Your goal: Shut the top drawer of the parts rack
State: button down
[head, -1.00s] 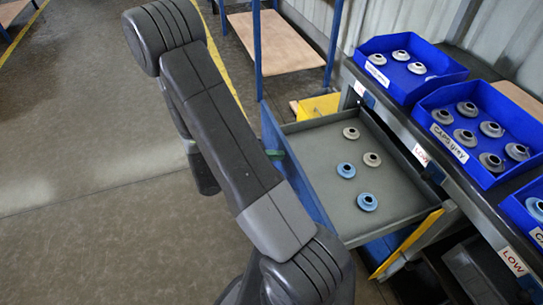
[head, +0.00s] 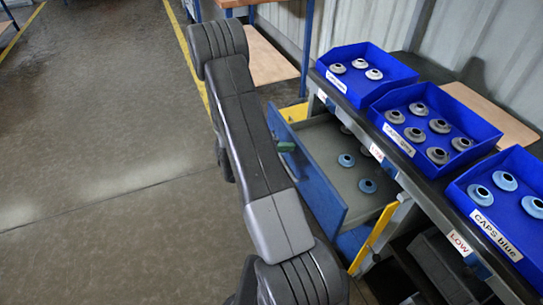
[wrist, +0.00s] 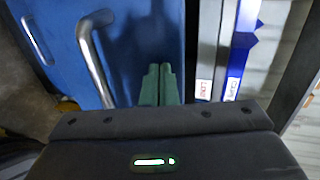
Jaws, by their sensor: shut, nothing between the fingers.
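The top drawer has a blue front (head: 318,178) and a grey inside (head: 340,150). It stands partly open from the parts rack (head: 400,178). Two blue caps (head: 367,186) lie in it, with grey caps partly hidden under the rack's top. My gripper (head: 285,147) is at the outer side of the drawer front, partly hidden by my arm in the head view. In the wrist view my green fingers (wrist: 160,84) are together and empty, close against the blue front (wrist: 140,30), right of the metal handle (wrist: 95,60). I cannot tell whether they touch it.
Blue bins of caps (head: 437,125) stand on the rack top above the drawer. A yellow panel (head: 374,238) is at the rack's near side. A shelf unit with wooden boards (head: 270,58) stands behind. The floor (head: 100,180) at left is clear.

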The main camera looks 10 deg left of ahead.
jog(key=w+d, duration=1.1)
jog(key=d, duration=0.5)
jog(key=shift+w+d, duration=0.15)
jog(key=shift+d, duration=0.1)
jog(key=shift+r, duration=0.1)
jog(key=f+v, duration=0.1)
jog(key=v, duration=1.3)
jog(key=shift+a, duration=0.2)
jog(key=shift+d+f, duration=0.1)
jog(key=shift+f, duration=0.05)
